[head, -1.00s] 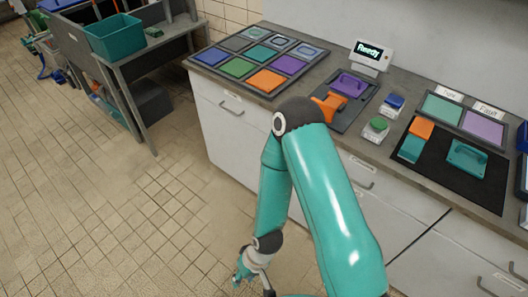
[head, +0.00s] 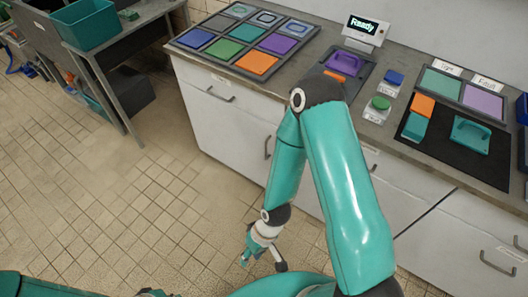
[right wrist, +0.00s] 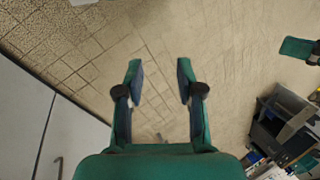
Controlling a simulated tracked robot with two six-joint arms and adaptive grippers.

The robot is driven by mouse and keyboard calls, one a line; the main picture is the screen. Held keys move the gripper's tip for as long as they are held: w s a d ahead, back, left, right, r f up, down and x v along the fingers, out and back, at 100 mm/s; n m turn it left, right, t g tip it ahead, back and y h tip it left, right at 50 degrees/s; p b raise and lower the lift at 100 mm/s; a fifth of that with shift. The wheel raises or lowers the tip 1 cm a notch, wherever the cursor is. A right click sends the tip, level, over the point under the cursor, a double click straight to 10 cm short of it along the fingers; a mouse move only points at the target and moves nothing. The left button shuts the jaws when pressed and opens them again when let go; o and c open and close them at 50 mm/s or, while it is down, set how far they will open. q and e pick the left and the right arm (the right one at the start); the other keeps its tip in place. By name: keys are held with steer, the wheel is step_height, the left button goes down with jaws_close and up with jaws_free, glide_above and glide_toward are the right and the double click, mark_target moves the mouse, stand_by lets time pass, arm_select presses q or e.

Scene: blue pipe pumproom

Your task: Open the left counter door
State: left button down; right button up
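The left counter door (head: 222,136) is a pale panel under a drawer at the counter's left end. It looks closed, with a dark upright handle (head: 267,147) near its right edge, just beside my right arm. My right gripper (head: 262,258) hangs low over the floor, in front of the counter and apart from the door and handle. The right wrist view shows its two fingers (right wrist: 160,70) spread with nothing between them. Pale counter fronts (right wrist: 22,115) and a handle (right wrist: 57,166) show at that view's left. Part of my left arm shows at the head view's bottom left; its fingers are not clear.
The drawer handle (head: 221,97) is above the door. The counter top holds a tile tray (head: 208,57), a Ready display (head: 364,28) and a black mat (head: 466,170). A grey bench (head: 118,98) with a teal bin (head: 86,24) stands at left. The tiled floor between is clear.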

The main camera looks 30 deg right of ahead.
steer(key=s+d+f+n+g+h+b, duration=0.1)
steer(key=d+f+n+g+h+b, duration=0.15)
steer(key=f+n+b, duration=0.45)
steer(key=s+d+f+n+g+h+b, duration=0.2)
steer(key=d+f+n+b, duration=0.3)
steer(key=f, duration=0.3)
steer(key=n+t+h+b, duration=1.3)
steer(key=t+h+b, duration=0.2)
steer(key=b, duration=0.4)
glide_toward(266, 150)
steer(key=b+x, duration=0.2)
steer(key=x, duration=0.8)
steer(key=shift+w+d+r+b, duration=0.15)
steer(key=shift+r+b, duration=0.05)
steer(key=shift+b, duration=0.1)
jaws_close()
